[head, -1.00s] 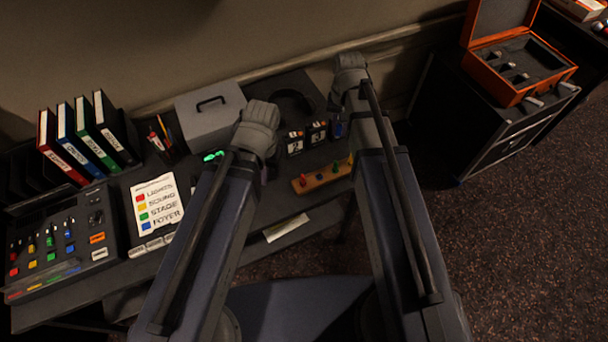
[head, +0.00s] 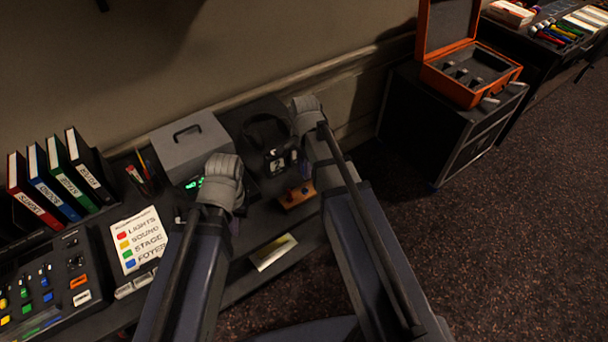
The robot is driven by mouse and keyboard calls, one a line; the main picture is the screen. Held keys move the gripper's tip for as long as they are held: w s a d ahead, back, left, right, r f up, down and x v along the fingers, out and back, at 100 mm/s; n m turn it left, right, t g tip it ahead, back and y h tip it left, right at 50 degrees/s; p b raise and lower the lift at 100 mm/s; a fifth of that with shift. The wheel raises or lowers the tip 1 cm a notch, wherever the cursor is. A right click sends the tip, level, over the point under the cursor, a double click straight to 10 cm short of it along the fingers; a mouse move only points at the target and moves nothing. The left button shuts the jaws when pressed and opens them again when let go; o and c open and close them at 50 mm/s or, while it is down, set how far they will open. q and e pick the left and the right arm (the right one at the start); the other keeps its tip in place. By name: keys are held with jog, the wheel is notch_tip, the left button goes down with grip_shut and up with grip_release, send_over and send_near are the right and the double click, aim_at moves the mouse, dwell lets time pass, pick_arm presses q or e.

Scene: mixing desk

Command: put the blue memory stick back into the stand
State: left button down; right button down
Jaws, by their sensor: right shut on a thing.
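The wooden stand (head: 297,195) lies on the desk below my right gripper, with small sticks upright in it. My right arm covers its right part. My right gripper (head: 306,112) is over the back of the desk, above and behind the stand. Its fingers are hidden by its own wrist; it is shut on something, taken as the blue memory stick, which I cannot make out. My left gripper (head: 224,180) hangs over the desk in front of the grey box, left of the stand. Its fingers are hidden, so its opening does not show.
A black block marked 2 (head: 277,164) stands behind the stand. Headphones (head: 268,130) lie behind it. A grey box (head: 190,147), binders (head: 60,180), a label sheet (head: 142,238) and the mixer (head: 45,285) are left. An orange case (head: 470,75) sits on a black case at right.

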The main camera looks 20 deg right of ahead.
aim_at(304, 191)
pick_arm(q)
jog(key=shift+f, duration=0.2)
pick_arm(e)
jog(key=shift+f+m, duration=0.25)
jog(key=shift+m, duration=0.25)
pick_arm(q)
jog(key=shift+f, duration=0.15)
pick_arm(e)
jog(key=shift+f, duration=0.1)
